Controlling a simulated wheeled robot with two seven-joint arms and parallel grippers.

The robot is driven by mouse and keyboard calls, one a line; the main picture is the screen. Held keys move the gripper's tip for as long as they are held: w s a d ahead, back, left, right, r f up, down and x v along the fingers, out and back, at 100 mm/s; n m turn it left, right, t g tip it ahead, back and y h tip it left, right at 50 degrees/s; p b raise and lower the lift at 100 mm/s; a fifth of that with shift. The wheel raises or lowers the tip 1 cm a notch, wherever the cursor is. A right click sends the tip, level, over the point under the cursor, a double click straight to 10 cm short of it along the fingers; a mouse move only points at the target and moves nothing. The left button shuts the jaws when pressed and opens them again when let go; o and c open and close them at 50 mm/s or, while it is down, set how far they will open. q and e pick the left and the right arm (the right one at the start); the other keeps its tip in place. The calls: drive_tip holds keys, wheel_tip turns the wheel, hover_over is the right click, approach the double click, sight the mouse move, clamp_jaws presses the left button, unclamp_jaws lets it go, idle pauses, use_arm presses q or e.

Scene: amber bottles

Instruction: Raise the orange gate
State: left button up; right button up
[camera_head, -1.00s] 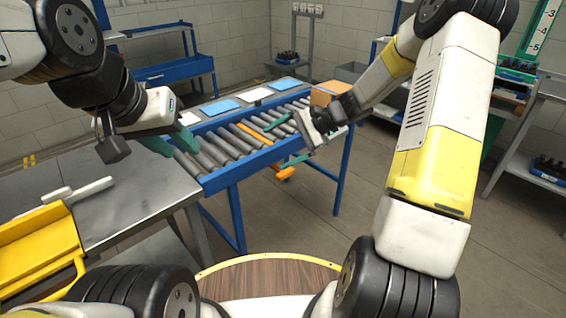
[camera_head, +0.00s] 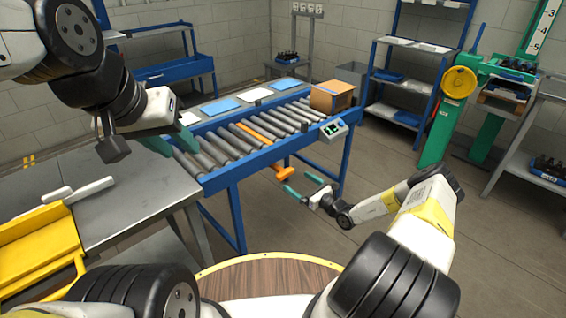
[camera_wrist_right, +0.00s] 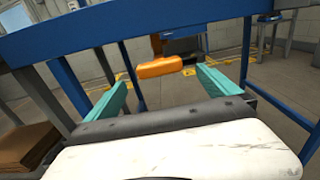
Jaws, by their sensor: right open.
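An orange bar (camera_head: 252,132) lies flush among the grey rollers of the blue conveyor (camera_head: 262,158); it looks like the lowered gate. An orange handle (camera_head: 284,171) hangs under the conveyor's near side and also shows in the right wrist view (camera_wrist_right: 160,66). My right gripper (camera_head: 297,181) is open and empty, low in front of the handle. In the right wrist view its teal fingers (camera_wrist_right: 161,80) are spread, with the handle beyond them, roughly centred across the gap. My left gripper (camera_head: 154,145) is over the conveyor's left end; its finger gap is not clear.
A cardboard box (camera_head: 330,97) and a small control box (camera_head: 333,130) are at the conveyor's right end. Blue conveyor legs (camera_head: 345,165) stand close to my right gripper. A metal table (camera_head: 125,210) is at the left.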

sight(288, 175)
drive_tip(key=x, duration=0.7)
drive_tip(key=shift+a, duration=0.1)
drive_tip(key=shift+c, duration=0.4)
drive_tip(key=shift+r, duration=0.1)
drive_tip(key=c, duration=1.9)
drive_tip(key=shift+w+r, duration=0.15)
drive_tip(key=shift+r, duration=2.2)
drive_tip(key=o, duration=2)
